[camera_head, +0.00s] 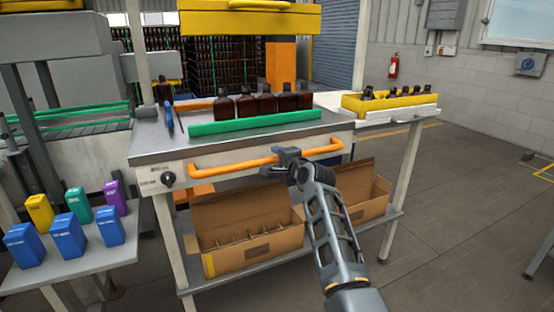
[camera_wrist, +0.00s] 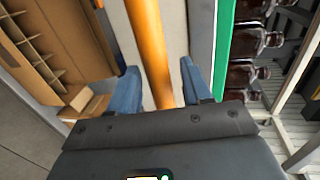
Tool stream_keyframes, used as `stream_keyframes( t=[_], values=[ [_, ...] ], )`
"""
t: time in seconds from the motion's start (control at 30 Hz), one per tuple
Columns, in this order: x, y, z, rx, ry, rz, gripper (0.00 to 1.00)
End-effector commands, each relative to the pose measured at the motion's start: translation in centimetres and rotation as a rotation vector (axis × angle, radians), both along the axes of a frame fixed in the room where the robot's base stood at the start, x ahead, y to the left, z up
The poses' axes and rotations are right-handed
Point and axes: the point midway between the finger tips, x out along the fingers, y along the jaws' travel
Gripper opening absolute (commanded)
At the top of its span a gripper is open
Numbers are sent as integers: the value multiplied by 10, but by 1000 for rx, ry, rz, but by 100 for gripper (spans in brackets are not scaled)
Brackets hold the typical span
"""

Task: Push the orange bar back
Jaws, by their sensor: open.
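The orange bar (camera_head: 232,164) runs along the front of the metal workbench (camera_head: 165,143), with bends at both ends. My gripper (camera_head: 285,153) is at the right-hand half of the bar and covers a short piece of it. In the wrist view, the orange bar (camera_wrist: 150,45) passes lengthwise between the two blue fingers of my gripper (camera_wrist: 159,68). The fingers are apart, with a gap on either side of the bar. Contact behind the fingers is hidden.
Amber bottles (camera_head: 265,104) stand behind a green rail (camera_head: 250,123) on the bench. A yellow crate of bottles (camera_head: 392,104) is at the right. Open cardboard boxes (camera_head: 250,265) sit on the shelf below. Coloured cartons (camera_head: 68,236) stand on the left table.

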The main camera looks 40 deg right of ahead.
Motion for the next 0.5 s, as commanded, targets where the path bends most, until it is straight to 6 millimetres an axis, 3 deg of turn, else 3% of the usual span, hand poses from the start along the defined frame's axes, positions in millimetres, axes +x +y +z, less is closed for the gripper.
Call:
stream_keyframes(
  t=[0.3,0.5],
  values=[
    [-46,13,8,-3,1,0,49],
    [-60,17,12,-2,2,-1,49]
  ],
)
